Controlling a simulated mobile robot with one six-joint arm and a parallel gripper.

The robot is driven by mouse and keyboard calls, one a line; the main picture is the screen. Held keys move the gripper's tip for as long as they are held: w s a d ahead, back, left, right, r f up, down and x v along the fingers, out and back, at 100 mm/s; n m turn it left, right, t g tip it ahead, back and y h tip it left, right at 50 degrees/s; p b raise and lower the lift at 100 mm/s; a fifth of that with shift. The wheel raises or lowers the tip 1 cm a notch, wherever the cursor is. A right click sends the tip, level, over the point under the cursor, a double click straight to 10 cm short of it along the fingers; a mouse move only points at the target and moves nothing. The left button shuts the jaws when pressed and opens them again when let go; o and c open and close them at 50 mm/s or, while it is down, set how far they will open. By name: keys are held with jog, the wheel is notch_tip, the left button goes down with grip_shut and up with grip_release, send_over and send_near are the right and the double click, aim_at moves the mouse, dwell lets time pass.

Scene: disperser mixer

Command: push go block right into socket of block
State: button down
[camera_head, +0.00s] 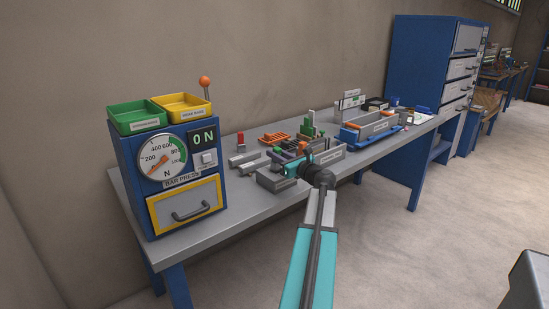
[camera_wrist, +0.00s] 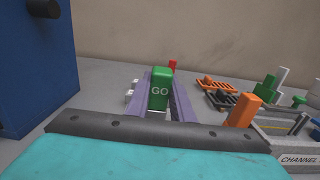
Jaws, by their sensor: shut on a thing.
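In the head view my gripper (camera_head: 284,157) is over the middle of the bench, above or beside a grey block (camera_head: 271,181) at the front edge. The arm hides part of this area. I cannot clearly make out a socket, or whether the GO block touches anything below it.
A blue press (camera_head: 175,175) with a gauge and yellow-framed drawer stands left. Grey bars (camera_head: 243,161) and a small red piece (camera_head: 240,138) lie nearby. The bench's front left is clear.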

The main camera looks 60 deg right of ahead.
jog(key=c, duration=1.8)
grip_release()
jog(key=shift+w+f, duration=0.2)
jog(key=shift+f, duration=0.6)
jog(key=shift+o, duration=1.3)
jog(key=shift+w+d+f, duration=0.15)
jog(key=shift+w, duration=0.05)
jog(key=shift+s+r, duration=0.15)
jog(key=shift+r, duration=0.15)
jog(key=shift+s, duration=0.2)
jog(key=v, duration=1.1)
jog(key=shift+s+r, duration=0.2)
jog(key=shift+s, duration=0.1)
jog(key=shift+o, duration=0.7)
